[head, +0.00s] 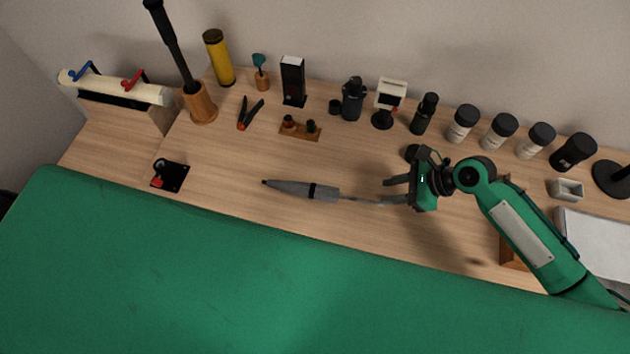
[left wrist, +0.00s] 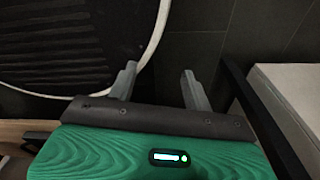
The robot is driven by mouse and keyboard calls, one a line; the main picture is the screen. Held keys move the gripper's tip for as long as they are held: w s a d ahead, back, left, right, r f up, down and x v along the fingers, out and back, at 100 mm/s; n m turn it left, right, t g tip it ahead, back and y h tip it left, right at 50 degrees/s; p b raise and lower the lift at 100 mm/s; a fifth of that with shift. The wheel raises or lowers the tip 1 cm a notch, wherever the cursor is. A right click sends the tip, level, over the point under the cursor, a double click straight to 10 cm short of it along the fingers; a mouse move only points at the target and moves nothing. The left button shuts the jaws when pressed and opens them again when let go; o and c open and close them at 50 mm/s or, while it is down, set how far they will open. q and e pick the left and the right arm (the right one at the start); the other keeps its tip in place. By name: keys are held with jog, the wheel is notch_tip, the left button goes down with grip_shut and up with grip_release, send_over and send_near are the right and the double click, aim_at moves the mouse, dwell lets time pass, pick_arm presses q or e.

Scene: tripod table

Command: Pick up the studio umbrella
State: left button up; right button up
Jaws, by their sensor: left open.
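The studio umbrella (head: 288,187) appears to be the closed grey item with a dark band, lying on the wooden tabletop (head: 350,232) in the head view. Its thin shaft runs right, to my right gripper (head: 388,191). The right gripper's fingers point left and look apart. The lower finger overlaps the shaft end in the picture; I cannot tell whether it touches. My left gripper (left wrist: 158,85) is open and empty in the left wrist view and out of the head view. The umbrella is not in the left wrist view.
A dark round panel with a pale rim (left wrist: 70,45) is beside my left gripper.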

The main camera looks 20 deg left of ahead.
aim_at(352, 198)
jog(key=x, duration=0.5)
jog(key=shift+a+p, duration=0.2)
jog(key=shift+p, duration=0.1)
jog(key=p+x, duration=0.1)
jog(key=x, duration=0.1)
jog(key=shift+a+f, duration=0.15)
jog(key=shift+a, duration=0.2)
jog(key=x, duration=0.3)
jog(key=shift+w+a+f+p, duration=0.1)
jog(key=shift+a+p, duration=0.05)
jog(key=shift+p, duration=0.2)
jog(key=shift+a+f, duration=0.2)
grip_shut()
pick_arm(q)
jog(key=s+r, duration=0.2)
jog(key=shift+s+r, duration=0.2)
jog(key=shift+s, duration=0.15)
